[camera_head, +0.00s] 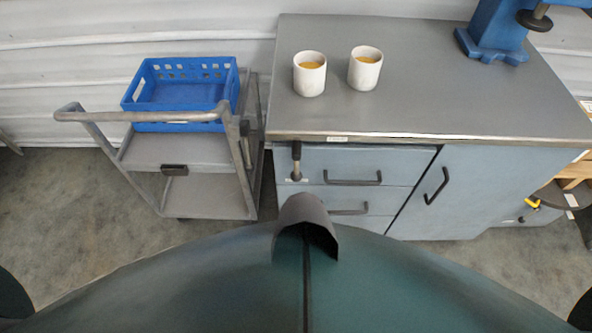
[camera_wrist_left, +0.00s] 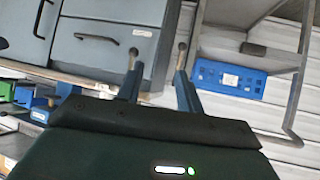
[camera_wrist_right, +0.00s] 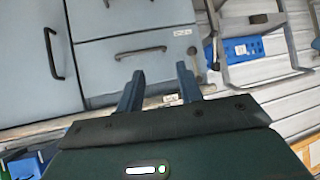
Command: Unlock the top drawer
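The top drawer (camera_head: 330,163) is a blue-grey front under the left part of the worktop, with a dark bar handle (camera_head: 352,181). It looks shut. At its left end is a dark upright lever (camera_head: 296,160), its long end up, beside a small white label. In the left wrist view the scene is upside down, and the lever (camera_wrist_left: 133,58) shows past one fingertip of my left gripper (camera_wrist_left: 158,70), which is open and empty. My right gripper (camera_wrist_right: 160,69) is open and empty; the lever (camera_wrist_right: 195,62) shows beyond its fingers. Neither gripper shows in the head view.
The grey worktop (camera_head: 430,105) holds two white cups (camera_head: 310,75) (camera_head: 365,68) and a blue machine (camera_head: 495,28). A grey cart (camera_head: 180,150) with a blue crate (camera_head: 185,125) stands left, close to the drawers. A cabinet door (camera_head: 470,180) is right of them.

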